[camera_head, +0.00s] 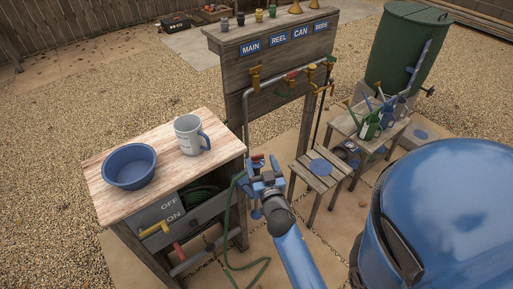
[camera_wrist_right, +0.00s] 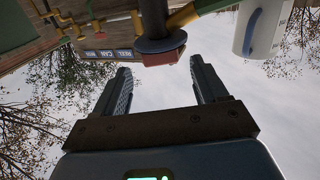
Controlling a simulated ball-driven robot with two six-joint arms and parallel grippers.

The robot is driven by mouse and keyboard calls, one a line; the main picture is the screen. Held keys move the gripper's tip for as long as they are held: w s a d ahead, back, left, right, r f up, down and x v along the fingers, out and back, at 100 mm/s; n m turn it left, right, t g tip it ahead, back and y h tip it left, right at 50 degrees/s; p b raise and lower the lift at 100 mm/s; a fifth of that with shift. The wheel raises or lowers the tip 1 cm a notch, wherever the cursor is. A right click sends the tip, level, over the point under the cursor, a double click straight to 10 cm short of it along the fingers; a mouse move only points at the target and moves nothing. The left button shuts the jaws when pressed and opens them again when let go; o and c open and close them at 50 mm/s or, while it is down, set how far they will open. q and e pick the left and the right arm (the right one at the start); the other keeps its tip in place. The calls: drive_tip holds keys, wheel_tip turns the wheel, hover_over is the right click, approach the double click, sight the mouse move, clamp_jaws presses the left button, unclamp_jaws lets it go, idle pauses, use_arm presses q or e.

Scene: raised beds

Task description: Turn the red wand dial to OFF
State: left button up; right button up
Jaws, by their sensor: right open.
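My right gripper (camera_head: 262,170) is at the right side of the wooden cart, its jaws apart. A small red piece, which looks like the red wand dial (camera_head: 257,158), shows at its fingers. In the right wrist view a dark round part with a red end (camera_wrist_right: 166,58) lies ahead of the gap between the open fingers (camera_wrist_right: 160,85); I cannot tell whether they touch. A grey panel (camera_head: 160,210) on the cart carries the words OFF and ON, with a yellow handle (camera_head: 153,230) below. The dial's setting cannot be read. My left gripper is not in view.
The cart top (camera_head: 150,180) holds a blue bowl (camera_head: 130,166) and a mug (camera_head: 191,135). A green hose (camera_head: 240,264) loops on the ground. A sign stand with pipes and taps (camera_head: 275,65) is behind. A wooden stool (camera_head: 319,172) stands right of the gripper.

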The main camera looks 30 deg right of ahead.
sight(258, 156)
drive_tip(key=shift+p+x, duration=0.65)
drive_tip(key=shift+x, duration=2.3)
drive_tip(key=shift+a, duration=0.1)
drive_tip(key=c, duration=1)
